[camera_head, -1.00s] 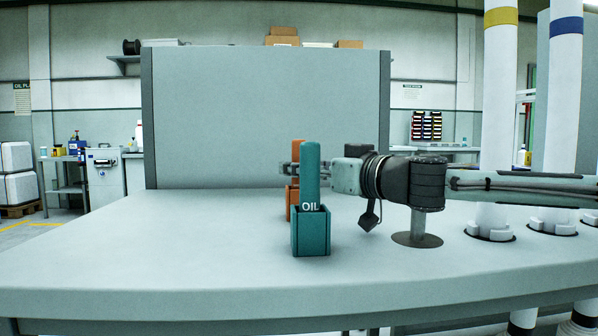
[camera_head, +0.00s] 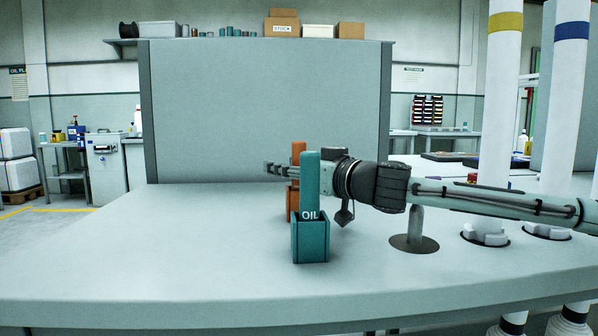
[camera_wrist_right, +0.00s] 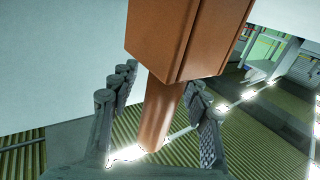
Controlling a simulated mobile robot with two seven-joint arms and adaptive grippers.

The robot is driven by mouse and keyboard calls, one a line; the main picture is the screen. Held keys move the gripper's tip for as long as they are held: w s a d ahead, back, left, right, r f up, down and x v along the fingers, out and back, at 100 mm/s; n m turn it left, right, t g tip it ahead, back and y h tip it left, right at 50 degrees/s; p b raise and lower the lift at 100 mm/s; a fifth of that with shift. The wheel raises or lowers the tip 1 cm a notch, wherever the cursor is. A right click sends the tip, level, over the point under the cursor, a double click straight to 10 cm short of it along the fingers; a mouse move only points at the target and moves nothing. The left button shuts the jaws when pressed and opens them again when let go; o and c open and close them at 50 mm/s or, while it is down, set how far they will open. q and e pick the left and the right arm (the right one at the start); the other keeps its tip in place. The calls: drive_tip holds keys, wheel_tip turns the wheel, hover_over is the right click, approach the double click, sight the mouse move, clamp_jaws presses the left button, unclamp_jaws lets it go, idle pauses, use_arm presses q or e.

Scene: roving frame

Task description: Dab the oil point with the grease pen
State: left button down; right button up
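A teal pen (camera_head: 310,180) stands upright in a teal block holder (camera_head: 310,240) marked OIL on the table. Just behind it an orange pen (camera_head: 298,148) stands in an orange holder (camera_head: 291,205), partly hidden. My right gripper (camera_head: 272,169) reaches in from the right behind the teal pen, level with the orange pen. In the right wrist view the open fingers (camera_wrist_right: 160,85) straddle the orange pen (camera_wrist_right: 163,115), with a gap at the left finger. The orange holder (camera_wrist_right: 185,40) fills the top of that view. I cannot tell which thing is the oil point. My left gripper is not seen.
A grey post (camera_head: 414,222) on a dark round base stands under my right arm. White fittings (camera_head: 486,233) sit farther right, by tall white columns. A grey panel (camera_head: 265,110) closes off the back. The table's left and front (camera_head: 170,265) are clear.

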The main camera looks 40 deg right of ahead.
clamp_jaws()
idle(0.5)
